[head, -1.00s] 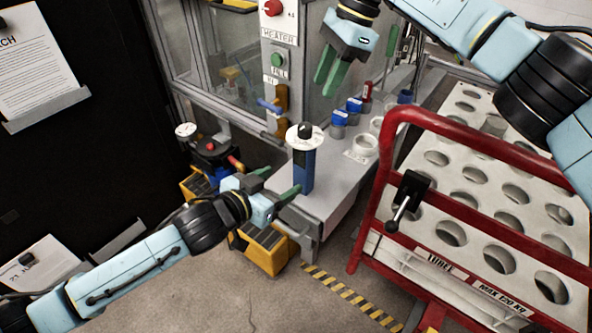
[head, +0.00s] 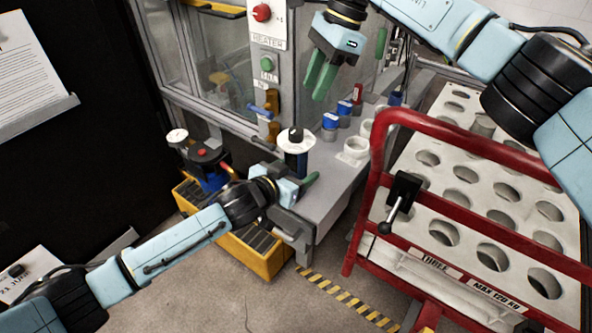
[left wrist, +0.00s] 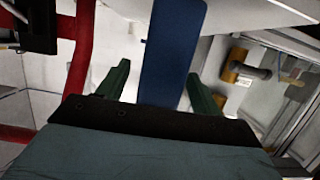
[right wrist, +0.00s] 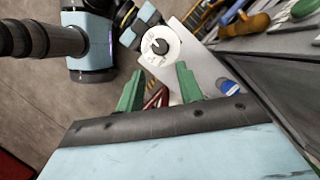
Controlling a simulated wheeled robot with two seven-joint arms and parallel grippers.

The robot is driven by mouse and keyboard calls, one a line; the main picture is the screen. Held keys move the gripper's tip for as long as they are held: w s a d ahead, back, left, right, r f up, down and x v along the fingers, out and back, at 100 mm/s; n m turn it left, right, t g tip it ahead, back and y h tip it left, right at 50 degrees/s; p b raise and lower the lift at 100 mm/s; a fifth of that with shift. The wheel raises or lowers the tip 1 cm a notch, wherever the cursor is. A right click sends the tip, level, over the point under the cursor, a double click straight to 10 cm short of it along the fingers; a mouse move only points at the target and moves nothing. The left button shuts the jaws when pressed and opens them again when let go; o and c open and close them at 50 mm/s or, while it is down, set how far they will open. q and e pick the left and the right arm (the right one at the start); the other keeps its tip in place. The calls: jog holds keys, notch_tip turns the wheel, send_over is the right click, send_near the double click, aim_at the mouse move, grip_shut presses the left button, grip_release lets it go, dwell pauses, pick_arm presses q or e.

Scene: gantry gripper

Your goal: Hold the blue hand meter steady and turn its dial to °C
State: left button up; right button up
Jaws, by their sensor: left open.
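The hand meter (head: 297,163) stands upright on the grey bench, with a blue body and a white round dial (head: 302,139) with a black knob on top. My left gripper (head: 296,182) is open at its lower body. In the left wrist view the blue body (left wrist: 172,50) lies between the two green fingers (left wrist: 160,72), with gaps on both sides. My right gripper (head: 320,83) is above and behind the meter, open and empty. In the right wrist view the dial (right wrist: 160,47) shows beyond its spread fingers (right wrist: 158,78). The dial lettering is too small to read.
A red-railed cart (head: 420,150) with a holed white top stands right of the bench. Blue-capped items (head: 331,121) and white rings (head: 356,147) sit farther along the bench. A yellow crate (head: 258,257) is below left. The heater panel (head: 266,30) rises behind.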

aim_at(296, 130)
pick_arm(q)
jog(key=c, duration=1.3)
pick_arm(e)
jog(key=shift+o, duration=1.5)
jog(key=m, duration=0.2)
jog(key=a+m, duration=0.1)
jog(key=shift+s+r+m+h, duration=0.15)
jog(key=shift+r+m+h, duration=0.05)
jog(key=shift+m+h, duration=0.2)
jog(key=a+f+m+h, duration=0.1)
jog(key=f+m, duration=0.2)
jog(key=m, duration=0.2)
jog(key=a+f+m+h, duration=0.1)
jog(key=f+m, duration=0.2)
jog(key=m, duration=0.2)
jog(key=s+a+f+m+t+h, duration=0.1)
jog(key=f+m, duration=0.3)
jog(key=m, duration=0.1)
jog(key=shift+m, duration=0.4)
jog(key=shift+c, duration=0.4)
jog(key=c, duration=0.9)
